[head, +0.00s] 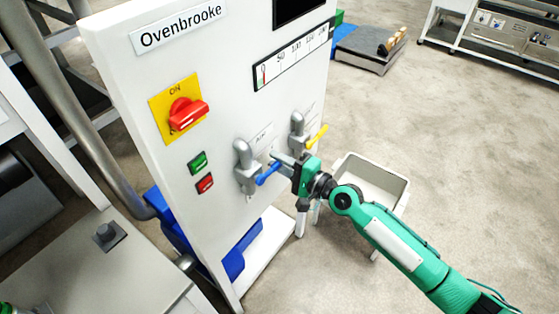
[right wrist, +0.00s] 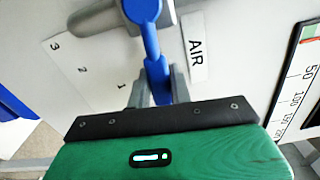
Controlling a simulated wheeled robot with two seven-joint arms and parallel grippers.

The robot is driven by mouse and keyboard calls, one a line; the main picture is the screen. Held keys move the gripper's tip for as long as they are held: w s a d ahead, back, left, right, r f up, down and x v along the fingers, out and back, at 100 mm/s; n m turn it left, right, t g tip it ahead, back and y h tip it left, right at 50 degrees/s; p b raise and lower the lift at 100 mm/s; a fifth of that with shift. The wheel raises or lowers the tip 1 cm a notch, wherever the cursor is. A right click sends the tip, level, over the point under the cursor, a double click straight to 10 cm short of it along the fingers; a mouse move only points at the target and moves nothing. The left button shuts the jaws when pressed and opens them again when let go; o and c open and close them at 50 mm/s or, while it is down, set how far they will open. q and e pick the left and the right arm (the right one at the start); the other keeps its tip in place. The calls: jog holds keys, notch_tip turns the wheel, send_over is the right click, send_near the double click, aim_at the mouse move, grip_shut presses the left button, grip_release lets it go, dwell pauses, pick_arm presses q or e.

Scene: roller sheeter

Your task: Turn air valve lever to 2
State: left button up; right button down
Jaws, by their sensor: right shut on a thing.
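The air valve lever (head: 266,175) is a blue handle on a grey pipe fitting on the white panel. In the right wrist view the blue lever (right wrist: 151,45) runs from its pivot down between my fingers, beside the AIR label (right wrist: 197,60). The printed numbers 1 (right wrist: 121,86), 2 (right wrist: 82,69) and 3 (right wrist: 55,46) lie to its left; the lever points to the right of the 1. My right gripper (head: 278,167) is shut on the lever's outer end; it also shows in the right wrist view (right wrist: 159,88). My left gripper is out of view.
A yellow lever (head: 317,136) on a second grey pipe is close to the right of my gripper. A red switch (head: 187,113) and green and red buttons are on the panel. A pale bin (head: 370,180) stands behind my right arm.

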jog(key=shift+s+a+f+m, duration=0.1)
jog(key=shift+s+f+m, duration=0.05)
jog(key=shift+f+m, duration=0.9)
jog(key=shift+s+a+f+m+p, duration=0.3)
jog(key=shift+s+f+m, duration=0.25)
jog(key=shift+m, duration=0.85)
jog(key=shift+s+a+f+m+p, duration=0.15)
jog(key=shift+s+a+f+m, duration=0.4)
jog(key=shift+m, duration=0.9)
jog(key=shift+s+a+f+m+p, duration=0.1)
jog(key=shift+s+f+m+p, duration=0.15)
jog(key=shift+f+m, duration=0.85)
jog(key=shift+r+m, duration=0.25)
jog(key=shift+m, duration=0.15)
jog(key=c, duration=1.3)
grip_release()
jog(key=shift+o, duration=0.2)
jog(key=shift+s, duration=0.1)
